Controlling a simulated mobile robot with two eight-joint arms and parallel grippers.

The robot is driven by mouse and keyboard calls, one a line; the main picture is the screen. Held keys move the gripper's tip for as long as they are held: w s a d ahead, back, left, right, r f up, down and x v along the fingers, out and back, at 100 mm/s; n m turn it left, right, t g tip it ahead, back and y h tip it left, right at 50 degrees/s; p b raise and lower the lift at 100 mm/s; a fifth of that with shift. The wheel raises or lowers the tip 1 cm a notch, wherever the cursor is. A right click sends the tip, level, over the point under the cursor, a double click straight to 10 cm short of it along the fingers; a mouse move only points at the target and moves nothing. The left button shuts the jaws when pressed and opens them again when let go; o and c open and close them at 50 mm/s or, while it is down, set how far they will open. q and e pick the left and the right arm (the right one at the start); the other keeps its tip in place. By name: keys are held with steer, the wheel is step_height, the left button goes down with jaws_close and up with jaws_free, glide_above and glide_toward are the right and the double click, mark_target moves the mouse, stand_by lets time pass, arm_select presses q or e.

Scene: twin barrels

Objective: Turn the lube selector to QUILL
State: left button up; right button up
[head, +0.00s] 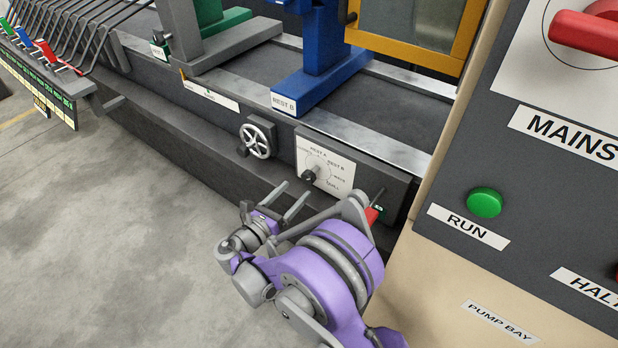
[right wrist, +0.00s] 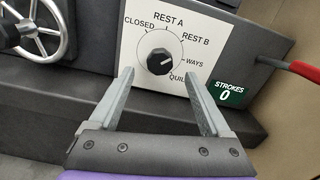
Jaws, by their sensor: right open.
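The lube selector is a black round knob (right wrist: 160,62) on a white plate (right wrist: 134,62) lettered CLOSED, REST A, REST B, WAYS and QUILL. Its white mark points right and slightly down, near WAYS; the exact position is hard to tell. In the head view the plate (head: 341,172) is on the machine's front face, with the dark knob (head: 309,175) at its lower left. My right gripper (head: 297,188) is open and empty, just in front of the plate. In the right wrist view its fingers (right wrist: 158,72) point at the plate, below and either side of the knob. Contact is not visible. My left gripper is out of view.
A handwheel (head: 257,141) is left of the plate. A red-handled lever (head: 373,214) and a STROKES 0 counter (right wrist: 229,92) are to its right. The control panel with a green RUN button (head: 485,203) stands at right. Open floor (head: 130,240) lies at left.

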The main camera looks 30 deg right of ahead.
mark_target(306, 179)
steer(key=b+x, duration=0.1)
steer(key=x, duration=0.7)
steer(key=shift+d, duration=0.1)
jaws_close()
